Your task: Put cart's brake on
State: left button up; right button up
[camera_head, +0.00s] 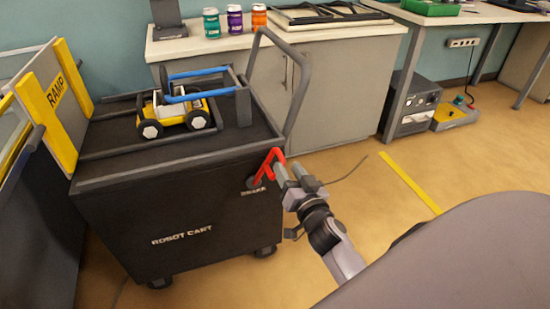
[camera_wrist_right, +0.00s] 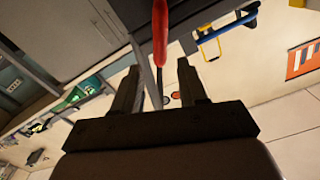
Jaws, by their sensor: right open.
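The black robot cart (camera_head: 185,215) stands at the left with wheels on the floor. Its red brake lever (camera_head: 265,165) sticks up at the cart's right end, above the "BRAKE" label (camera_head: 253,190). My right gripper (camera_head: 280,170) is right at the lever, with its fingers open. In the right wrist view the red lever (camera_wrist_right: 160,40) reaches down toward the gap between the open fingers of my right gripper (camera_wrist_right: 157,75). Whether a finger touches the lever I cannot tell. My left gripper is not in view.
A small yellow wheeled robot (camera_head: 175,112) sits on the cart top. A yellow-edged ramp (camera_head: 55,105) stands at the left. A grey cabinet (camera_head: 340,100) with coloured jars stands behind. Floor right of the cart is open, with a yellow stripe (camera_head: 408,182).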

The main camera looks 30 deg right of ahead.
aim_at(283, 161)
jog(key=shift+b+x, duration=0.4)
jog(key=shift+x, duration=3)
grip_shut()
